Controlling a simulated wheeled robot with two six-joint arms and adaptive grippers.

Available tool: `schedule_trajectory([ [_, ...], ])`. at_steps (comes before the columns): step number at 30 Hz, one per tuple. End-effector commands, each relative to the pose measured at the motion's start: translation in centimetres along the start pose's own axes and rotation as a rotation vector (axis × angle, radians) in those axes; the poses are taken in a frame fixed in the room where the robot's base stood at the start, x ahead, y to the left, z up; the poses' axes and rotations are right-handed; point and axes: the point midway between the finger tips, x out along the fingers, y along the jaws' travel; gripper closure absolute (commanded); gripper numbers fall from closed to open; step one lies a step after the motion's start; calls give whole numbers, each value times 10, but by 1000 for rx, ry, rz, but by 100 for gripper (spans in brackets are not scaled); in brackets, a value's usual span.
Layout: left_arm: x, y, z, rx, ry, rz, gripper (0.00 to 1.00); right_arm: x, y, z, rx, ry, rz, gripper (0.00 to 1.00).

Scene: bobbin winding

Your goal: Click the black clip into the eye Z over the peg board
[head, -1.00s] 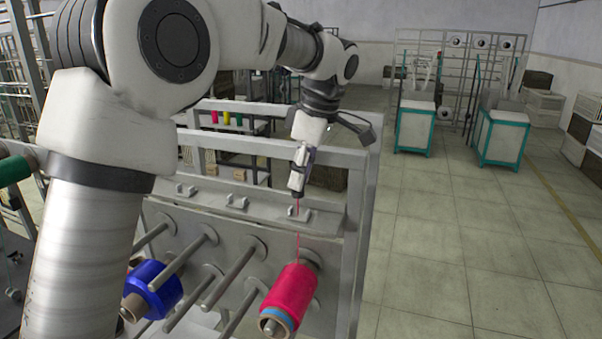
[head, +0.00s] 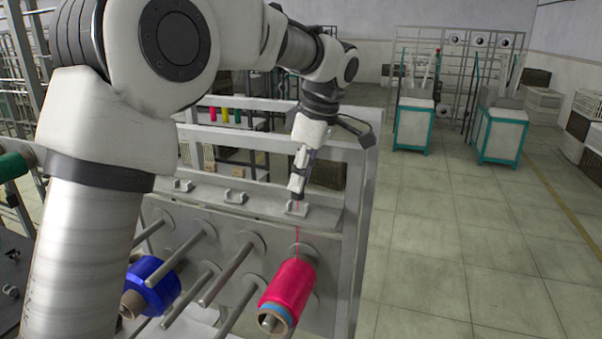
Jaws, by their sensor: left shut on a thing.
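My left gripper (head: 297,190) comes down over the peg board (head: 215,222) and is shut. The black clip in its jaws is small and dark, so its outline is hard to make out. A red thread runs from just below the fingertips down to the red bobbin (head: 288,290) on a peg. The rightmost eye (head: 304,209) on the board's top ledge is right under the fingertips. I cannot read a letter on it, nor tell whether the clip touches it. My right gripper is not in view.
Two more eyes, a middle one (head: 235,198) and a left one (head: 183,186), sit along the same ledge. A blue bobbin (head: 158,285) and several bare pegs stick out below. A frame upright (head: 357,230) stands close right of the gripper.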

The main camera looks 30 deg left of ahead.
Motion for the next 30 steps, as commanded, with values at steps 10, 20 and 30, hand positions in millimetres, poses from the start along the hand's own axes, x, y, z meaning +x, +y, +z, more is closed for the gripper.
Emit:
schedule_trajectory([
  [10, 11, 0, 2, 0, 0, -1, 100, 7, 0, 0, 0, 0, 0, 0],
  [20, 21, 0, 5, 0, 0, 0, 100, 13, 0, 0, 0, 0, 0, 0],
  [30, 23, 0, 5, 0, 0, 0, 69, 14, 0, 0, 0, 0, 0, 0],
])
